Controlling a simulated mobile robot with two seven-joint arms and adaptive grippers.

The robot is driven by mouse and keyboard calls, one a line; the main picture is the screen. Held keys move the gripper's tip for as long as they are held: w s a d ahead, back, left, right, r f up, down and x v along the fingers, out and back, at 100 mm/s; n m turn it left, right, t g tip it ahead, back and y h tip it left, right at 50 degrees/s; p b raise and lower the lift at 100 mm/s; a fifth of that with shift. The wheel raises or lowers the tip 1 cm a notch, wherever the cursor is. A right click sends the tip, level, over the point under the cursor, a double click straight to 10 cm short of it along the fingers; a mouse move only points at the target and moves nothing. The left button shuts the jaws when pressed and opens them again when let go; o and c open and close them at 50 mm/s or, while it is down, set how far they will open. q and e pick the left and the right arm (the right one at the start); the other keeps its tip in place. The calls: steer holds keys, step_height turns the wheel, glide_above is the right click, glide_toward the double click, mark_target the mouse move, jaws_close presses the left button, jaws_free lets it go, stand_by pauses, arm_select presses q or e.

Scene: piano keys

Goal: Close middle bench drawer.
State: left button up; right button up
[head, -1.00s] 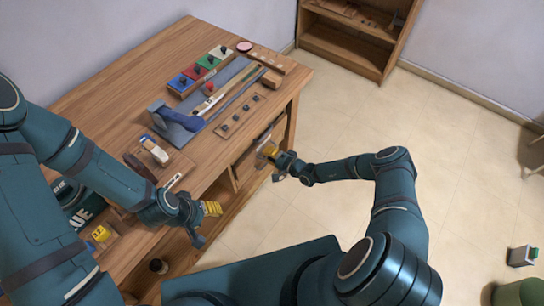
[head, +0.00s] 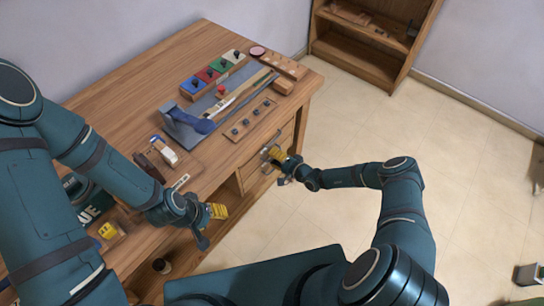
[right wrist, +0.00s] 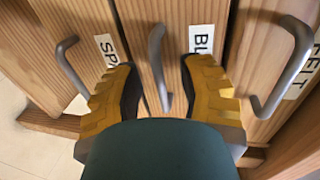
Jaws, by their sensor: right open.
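The bench's drawer fronts are on its right side. In the right wrist view, the middle drawer (right wrist: 185,25) has a grey bar handle (right wrist: 157,65) and a partly hidden label beginning "BU". My right gripper (right wrist: 160,80) is open, with one yellow finger on each side of that handle; I cannot tell whether they touch the drawer front. The middle drawer looks nearly level with its neighbours, but any small gap is hard to judge. In the head view the right gripper (head: 275,156) is at the drawer fronts and covers part of them. My left gripper (head: 217,211) is by the bench's front edge, its jaw opening unclear.
Neighbouring drawers with handles (right wrist: 72,68) and (right wrist: 285,80) lie on either side. The wooden bench top (head: 190,60) carries coloured blocks (head: 215,75), a blue-handled tool (head: 188,120) and a peg board (head: 240,125). Open tiled floor (head: 370,130) lies to the right.

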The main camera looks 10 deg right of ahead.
steer(key=v, duration=1)
steer(key=shift+s+d, duration=0.2)
steer(key=shift+s, duration=0.1)
